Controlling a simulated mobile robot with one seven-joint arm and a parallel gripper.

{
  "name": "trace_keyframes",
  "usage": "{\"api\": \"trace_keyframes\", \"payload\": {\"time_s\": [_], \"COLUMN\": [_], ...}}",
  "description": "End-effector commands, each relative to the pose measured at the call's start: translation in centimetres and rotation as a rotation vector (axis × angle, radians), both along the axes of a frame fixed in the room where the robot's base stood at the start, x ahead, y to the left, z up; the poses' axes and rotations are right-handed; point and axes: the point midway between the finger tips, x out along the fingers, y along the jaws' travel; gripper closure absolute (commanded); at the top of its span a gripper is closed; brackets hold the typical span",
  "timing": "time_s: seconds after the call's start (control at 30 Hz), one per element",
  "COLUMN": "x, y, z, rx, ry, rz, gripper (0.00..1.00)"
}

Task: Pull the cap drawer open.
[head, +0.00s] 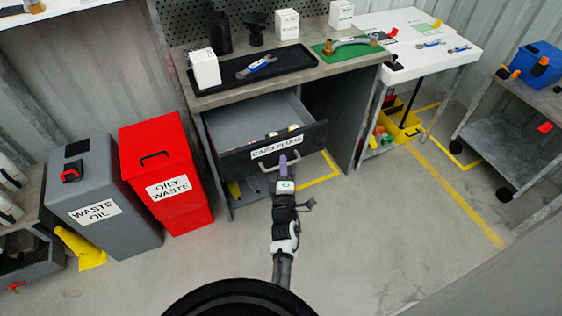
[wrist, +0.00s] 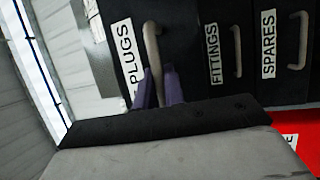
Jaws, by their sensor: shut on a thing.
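The cap drawer (head: 240,152) stands out of the bench in the head view, its inside visible from above. Its dark front carries a white label (head: 276,147) that seems to read "CAPS PLUGS"; the wrist view shows only "PLUGS". A few small coloured items sit inside by the front. My gripper (head: 285,164) is at the drawer front, shut on the drawer's handle (head: 267,163). In the wrist view, the purple fingers of my gripper (wrist: 158,88) sit on both sides of the bar handle (wrist: 153,45).
Below are fronts labelled FITTINGS (wrist: 215,53) and SPARES (wrist: 268,45), each with a handle. A red oily waste bin (head: 165,170) and a grey waste oil bin (head: 105,205) stand left of the bench. The floor (head: 370,220) right of my arm is clear.

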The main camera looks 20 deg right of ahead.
Motion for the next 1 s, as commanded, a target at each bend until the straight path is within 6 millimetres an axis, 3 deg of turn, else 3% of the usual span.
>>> {"api": "trace_keyframes", "payload": {"time_s": [0.43, 0.47, 0.6, 1.0], "x": [-0.16, -0.16, -0.16, -0.12], "y": [-0.05, -0.05, -0.04, -0.03], "z": [0.07, 0.07, 0.06, -0.03], "rx": [0.000, 0.000, 0.000, 0.000], "ry": [-0.002, -0.002, -0.001, -0.001], "rz": [-0.001, -0.001, 0.000, 0.000], "gripper": [1.00, 0.85, 0.68, 0.68]}}
